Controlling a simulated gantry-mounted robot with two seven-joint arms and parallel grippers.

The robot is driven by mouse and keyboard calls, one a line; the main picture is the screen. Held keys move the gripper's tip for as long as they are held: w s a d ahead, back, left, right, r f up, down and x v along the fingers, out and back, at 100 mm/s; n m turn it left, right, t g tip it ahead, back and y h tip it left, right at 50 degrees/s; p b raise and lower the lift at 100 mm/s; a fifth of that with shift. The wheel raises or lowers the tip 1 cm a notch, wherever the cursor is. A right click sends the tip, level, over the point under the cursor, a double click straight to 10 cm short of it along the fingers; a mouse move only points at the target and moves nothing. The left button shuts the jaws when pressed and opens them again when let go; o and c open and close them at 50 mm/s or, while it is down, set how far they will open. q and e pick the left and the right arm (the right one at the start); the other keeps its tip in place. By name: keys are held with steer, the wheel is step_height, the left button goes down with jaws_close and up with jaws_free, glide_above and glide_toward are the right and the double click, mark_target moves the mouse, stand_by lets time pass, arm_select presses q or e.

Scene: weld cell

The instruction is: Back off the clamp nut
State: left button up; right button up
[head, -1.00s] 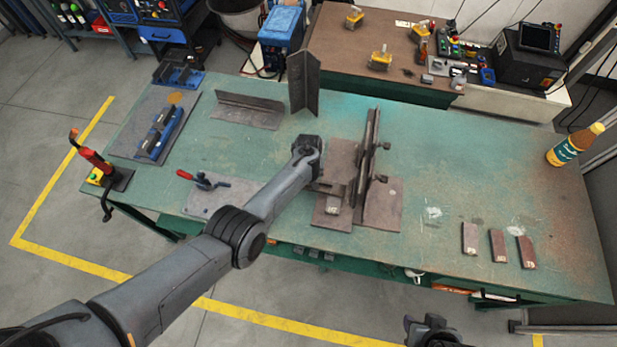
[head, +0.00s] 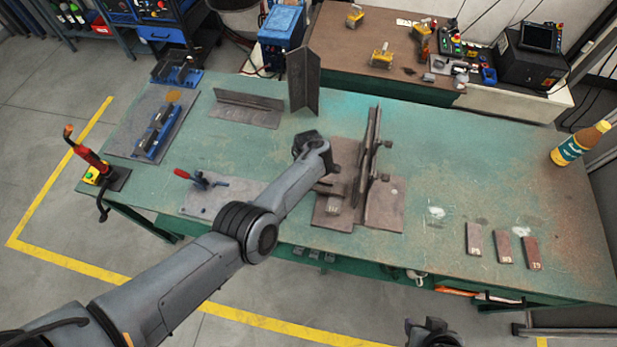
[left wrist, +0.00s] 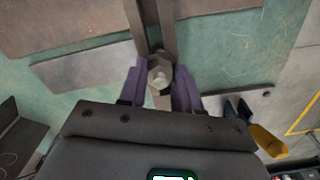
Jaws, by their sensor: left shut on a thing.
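A grey hex clamp nut (left wrist: 160,74) shows in the left wrist view, at the end of two long dark steel bars. My left gripper (left wrist: 160,82) has its two purple fingers on either side of the nut and is shut on it. In the head view my left arm reaches over the bench to the steel fixture (head: 385,205), with its upright plates (head: 367,150) and bolts on the right side. The left fingertips are mostly hidden there by my wrist. My right gripper (head: 430,333) is at the bottom edge, and its jaws cannot be made out.
Angle pieces (head: 303,80) stand behind the fixture. Several small labelled blocks (head: 502,246) and a bottle (head: 580,143) are at the right. The green bench (head: 460,150) between is clear.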

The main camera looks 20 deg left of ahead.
arm_select(q)
steer(key=n+b, duration=0.2)
steer(key=n, duration=0.2)
steer(key=shift+d+n, duration=0.1)
steer(key=shift+n, duration=0.2)
steer(key=shift+n+b, duration=0.8)
steer(key=shift+n, duration=1.1)
steer(key=o, duration=1.1)
steer(key=shift+c, duration=0.2)
